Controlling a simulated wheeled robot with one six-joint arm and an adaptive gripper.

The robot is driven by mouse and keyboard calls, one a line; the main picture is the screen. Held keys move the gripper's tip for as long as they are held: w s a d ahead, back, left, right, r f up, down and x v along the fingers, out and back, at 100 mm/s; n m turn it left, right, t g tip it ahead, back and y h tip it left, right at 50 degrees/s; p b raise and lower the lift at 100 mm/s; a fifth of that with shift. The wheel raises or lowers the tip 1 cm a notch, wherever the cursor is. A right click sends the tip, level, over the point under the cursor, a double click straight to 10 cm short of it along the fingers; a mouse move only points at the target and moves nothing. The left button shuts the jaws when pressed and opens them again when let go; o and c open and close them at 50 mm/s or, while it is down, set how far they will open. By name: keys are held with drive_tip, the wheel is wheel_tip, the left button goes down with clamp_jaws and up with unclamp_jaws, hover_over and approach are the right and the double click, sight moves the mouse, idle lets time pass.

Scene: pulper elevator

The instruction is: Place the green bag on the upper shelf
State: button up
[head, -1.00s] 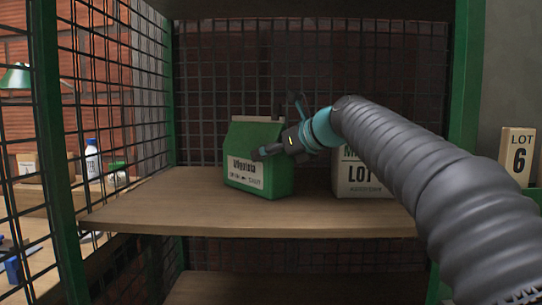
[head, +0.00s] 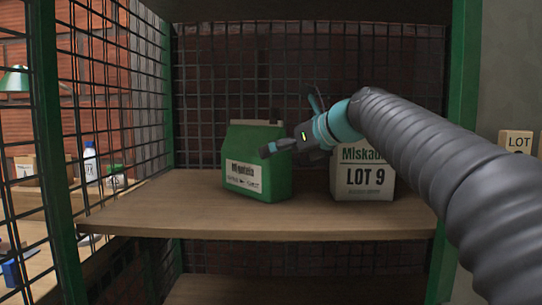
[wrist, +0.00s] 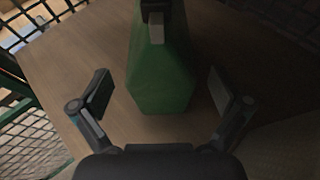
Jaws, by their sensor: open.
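The green bag (head: 258,165) stands upright on the wooden shelf (head: 200,215), left of centre, with a white label on its front. My gripper (head: 268,150) is open at the right front of the bag in the head view, its fingers overlapping the bag's upper right part. In the wrist view the bag (wrist: 160,75) lies ahead between the two spread fingers of my gripper (wrist: 162,92), with a gap on either side. The bag rests on the shelf board and is not held.
Wire mesh (head: 110,90) closes the left side and back. Green posts (head: 466,90) frame the shelf. A lower board (head: 260,288) shows beneath.

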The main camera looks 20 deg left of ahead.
drive_tip(key=v, duration=0.8)
